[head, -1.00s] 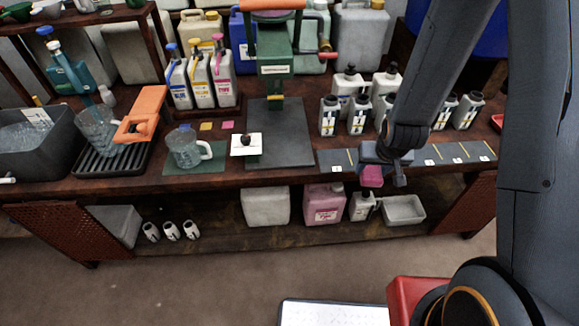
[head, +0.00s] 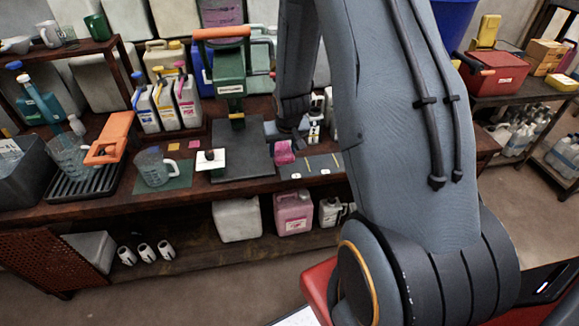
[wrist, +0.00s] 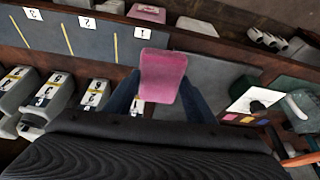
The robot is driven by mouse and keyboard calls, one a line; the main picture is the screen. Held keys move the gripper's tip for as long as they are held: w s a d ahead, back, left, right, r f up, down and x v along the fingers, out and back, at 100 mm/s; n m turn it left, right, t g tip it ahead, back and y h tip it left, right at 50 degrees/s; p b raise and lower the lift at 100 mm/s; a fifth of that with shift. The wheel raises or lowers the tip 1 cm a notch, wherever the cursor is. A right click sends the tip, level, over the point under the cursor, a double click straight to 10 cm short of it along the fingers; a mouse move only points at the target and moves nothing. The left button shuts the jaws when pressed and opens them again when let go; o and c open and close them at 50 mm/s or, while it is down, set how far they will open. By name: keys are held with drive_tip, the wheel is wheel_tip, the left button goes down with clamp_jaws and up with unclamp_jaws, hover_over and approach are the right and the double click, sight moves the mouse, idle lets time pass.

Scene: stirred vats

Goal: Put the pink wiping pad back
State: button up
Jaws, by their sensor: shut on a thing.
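My gripper (head: 288,136) is shut on the pink wiping pad (head: 285,152) and holds it above the bench, between the dark grey board (head: 238,150) and the numbered strip (head: 310,166). In the wrist view, the pad (wrist: 163,76) sticks out between the two blue-grey fingers (wrist: 163,98).
A white plate with a dark knob (head: 211,160) stands at the board's left edge. A clear jug (head: 153,168) stands on a green mat further left. A green press (head: 228,75) rises behind the board. White bottles (wrist: 90,97) stand beside the numbered strip.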

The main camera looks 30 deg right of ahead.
drive_tip(key=shift+m, duration=0.4)
drive_tip(key=d+f, duration=0.1)
drive_tip(key=d, duration=0.1)
drive_tip(key=w+d+f, duration=0.1)
drive_tip(key=d+f, duration=0.1)
drive_tip(key=shift+d+f, duration=0.15)
drive_tip(key=shift+f, duration=0.05)
drive_tip(key=shift+w+f+p, duration=0.1)
drive_tip(key=shift+f+p, duration=0.75)
drive_tip(key=shift+f, duration=1.7)
drive_tip(key=shift+f, duration=0.15)
drive_tip(key=o, duration=1.2)
